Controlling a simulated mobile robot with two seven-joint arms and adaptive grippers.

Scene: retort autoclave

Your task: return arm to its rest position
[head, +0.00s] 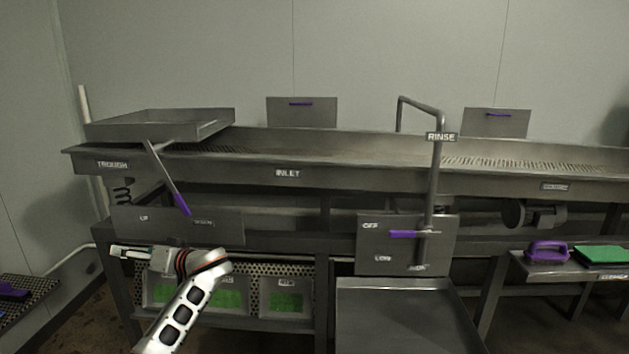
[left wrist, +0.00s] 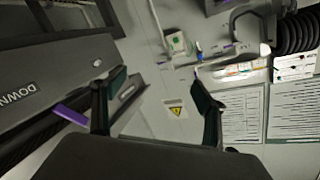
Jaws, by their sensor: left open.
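My left arm comes up from the bottom left of the head view, and its gripper (head: 118,251) points left, below the lever panel under the trough. In the left wrist view the two dark fingers of this gripper (left wrist: 158,85) stand wide apart with nothing between them. The trough lever (head: 164,176) slants down to its purple handle above the gripper, apart from it. My right gripper is not in view.
A long steel table (head: 350,180) marked INLET runs across, with a tray (head: 160,125) at its left end. A rinse panel (head: 385,255) with a purple lever stands right of centre. Green-bottomed bins (head: 287,297) sit below. A side shelf (head: 540,268) holds a purple brush (head: 547,251).

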